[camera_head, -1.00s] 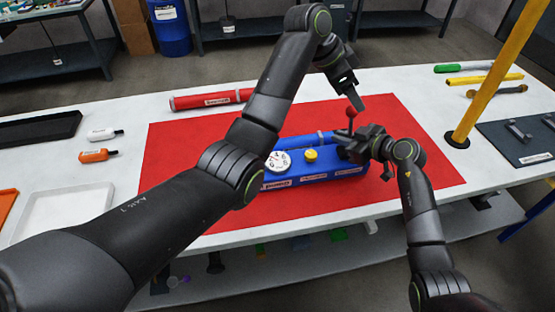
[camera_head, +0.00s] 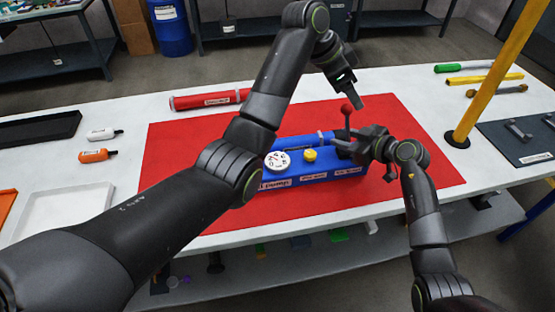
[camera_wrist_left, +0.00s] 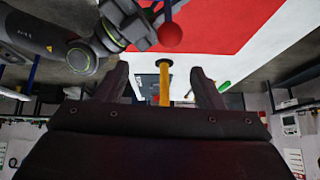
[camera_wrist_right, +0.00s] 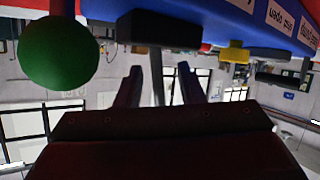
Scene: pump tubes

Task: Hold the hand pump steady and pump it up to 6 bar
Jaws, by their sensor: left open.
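The blue hand pump (camera_head: 330,182) lies on the red mat (camera_head: 190,170), with a white round gauge (camera_head: 277,161), a yellow cap (camera_head: 310,155) and an upright lever with a red ball knob (camera_head: 347,107). My left gripper (camera_head: 347,92) is open just above the knob. The left wrist view shows the knob (camera_wrist_left: 170,36) beyond its spread fingers, not between them. My right gripper (camera_head: 358,146) is at the pump's right end, fingers apart. In the right wrist view the pump (camera_wrist_right: 225,20) and a black bar (camera_wrist_right: 160,28) are above its fingertips. The gauge reading is too small to tell.
A red tube (camera_head: 210,100) lies behind the mat. Small bottles (camera_head: 100,135) and a white tray (camera_head: 75,210) are at the left. A green ball (camera_wrist_right: 58,52) shows in the right wrist view.

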